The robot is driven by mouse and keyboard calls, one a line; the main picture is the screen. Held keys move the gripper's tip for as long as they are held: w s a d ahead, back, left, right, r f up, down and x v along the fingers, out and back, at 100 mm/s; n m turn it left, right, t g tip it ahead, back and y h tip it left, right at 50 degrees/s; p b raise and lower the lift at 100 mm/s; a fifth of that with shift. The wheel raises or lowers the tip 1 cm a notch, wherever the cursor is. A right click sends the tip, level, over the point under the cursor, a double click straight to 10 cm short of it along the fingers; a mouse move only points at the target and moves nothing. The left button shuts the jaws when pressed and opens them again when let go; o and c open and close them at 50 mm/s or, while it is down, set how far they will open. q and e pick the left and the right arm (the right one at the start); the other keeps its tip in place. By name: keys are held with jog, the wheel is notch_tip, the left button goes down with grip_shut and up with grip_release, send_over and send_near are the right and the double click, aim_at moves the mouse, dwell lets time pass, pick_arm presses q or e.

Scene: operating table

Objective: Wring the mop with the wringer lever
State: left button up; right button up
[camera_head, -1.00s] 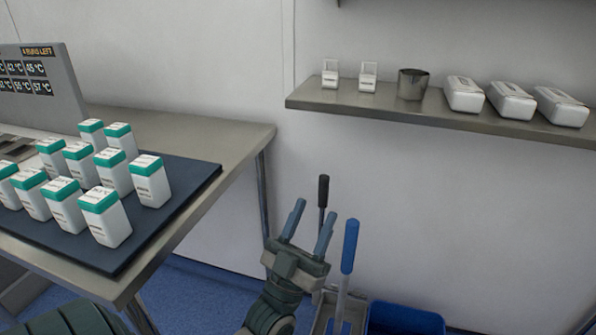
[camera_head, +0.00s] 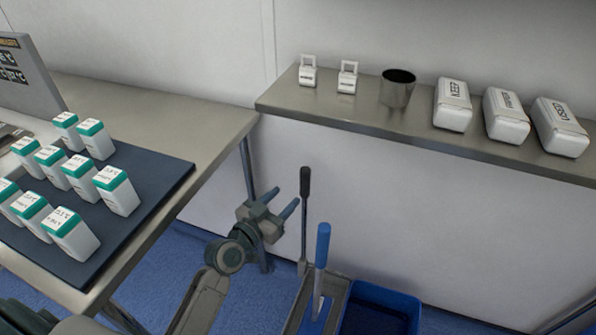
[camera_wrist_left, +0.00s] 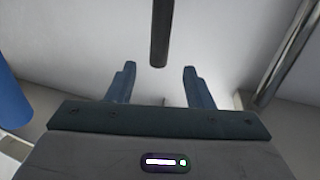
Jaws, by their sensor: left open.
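The wringer lever (camera_head: 305,185) is an upright rod with a black grip, rising from a grey metal wringer bucket (camera_head: 336,300). A handle with a blue grip (camera_head: 322,245), apparently the mop's, stands close to its right; the mop head cannot be made out. My left gripper (camera_head: 283,198) is open and empty, just left of the lever with its fingers toward it. In the left wrist view the black grip (camera_wrist_left: 160,35) is ahead, lined up between the two spread fingertips (camera_wrist_left: 158,75) and apart from both. The blue grip (camera_wrist_left: 10,100) shows at the left edge there. My right gripper is out of view.
A blue bin (camera_head: 380,308) stands right of the wringer. A steel table (camera_head: 215,125) with a dark mat (camera_head: 165,178) and several green-capped containers is at the left. A wall shelf (camera_head: 330,112) holds white packs and a steel cup (camera_head: 397,88).

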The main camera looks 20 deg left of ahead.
aim_at(302, 181)
pick_arm(q)
jog(key=x, duration=1)
jog(key=shift+d+p, duration=0.1)
jog(key=shift+p, duration=0.25)
grip_shut()
